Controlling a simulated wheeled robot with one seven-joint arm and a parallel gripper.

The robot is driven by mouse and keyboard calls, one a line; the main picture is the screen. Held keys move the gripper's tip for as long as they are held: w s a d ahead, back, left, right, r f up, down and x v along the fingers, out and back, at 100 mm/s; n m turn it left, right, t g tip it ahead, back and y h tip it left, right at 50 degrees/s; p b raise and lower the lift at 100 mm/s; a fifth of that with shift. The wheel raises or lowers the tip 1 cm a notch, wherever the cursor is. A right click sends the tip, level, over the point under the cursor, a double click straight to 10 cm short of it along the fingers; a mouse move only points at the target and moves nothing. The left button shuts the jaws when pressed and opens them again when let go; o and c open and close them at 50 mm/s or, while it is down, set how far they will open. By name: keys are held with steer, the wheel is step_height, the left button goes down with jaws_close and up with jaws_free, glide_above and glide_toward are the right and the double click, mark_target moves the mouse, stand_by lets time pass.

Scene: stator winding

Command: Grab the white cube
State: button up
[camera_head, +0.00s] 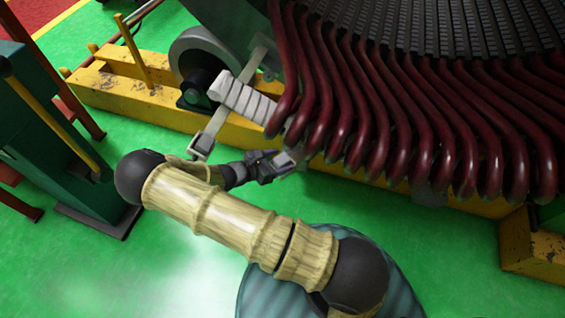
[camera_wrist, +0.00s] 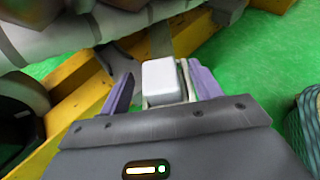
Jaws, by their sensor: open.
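The white cube (camera_wrist: 163,80) sits between the two purple fingers of my gripper (camera_wrist: 159,70) in the wrist view. The fingers are apart, with a visible gap on the left side of the cube and a narrower one on the right. A pale edge shows around the cube's lower part; what supports the cube is hidden. In the head view, my gripper (camera_head: 272,164) is small and dark beside the red coils, with a pale block, seemingly the cube (camera_head: 284,160), at its tip.
Dark red coil ends (camera_head: 420,140) of the stator hang just right of and above my gripper. A white-wrapped bar (camera_head: 243,100) and a yellow beam (camera_head: 135,98) lie behind it. A green cabinet (camera_head: 60,130) stands at left.

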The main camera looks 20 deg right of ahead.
mark_target(278, 161)
steer(key=c, duration=1.1)
steer(key=shift+r, duration=0.1)
steer(key=shift+r, duration=0.3)
step_height(278, 161, up, 4)
steer(key=shift+f+p, duration=0.25)
steer(key=shift+p, duration=0.9)
steer(key=s+a+p, duration=0.3)
steer(key=s+a, duration=0.7)
steer(key=s, duration=0.4)
steer(key=shift+s+a+f, duration=0.3)
steer(key=shift+a+f, duration=0.05)
steer(key=shift+f, duration=0.05)
